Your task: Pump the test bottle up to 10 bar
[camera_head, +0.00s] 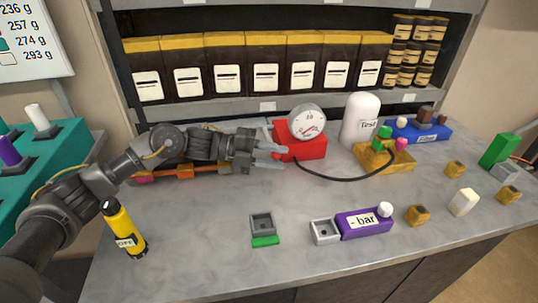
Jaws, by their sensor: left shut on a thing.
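The white test bottle (361,118), labelled "Test", stands upright at the back right of the middle. A yellow block (372,161) with a green knob (383,132) and a pink knob (401,144) is in front of it. A black hose (335,179) runs from the yellow block towards the red unit (304,147). A round dial gauge (306,122) sits on the red unit; its reading is too small to tell. My left gripper (275,156) is shut on a small red part (279,155) at the red unit's left side. My right gripper is out of view.
A purple box (357,226) reading "- bar" and a grey-green holder (263,228) lie at the front. A blue filter block (420,131) is back right. Small yellow blocks lie at right. The table centre is clear.

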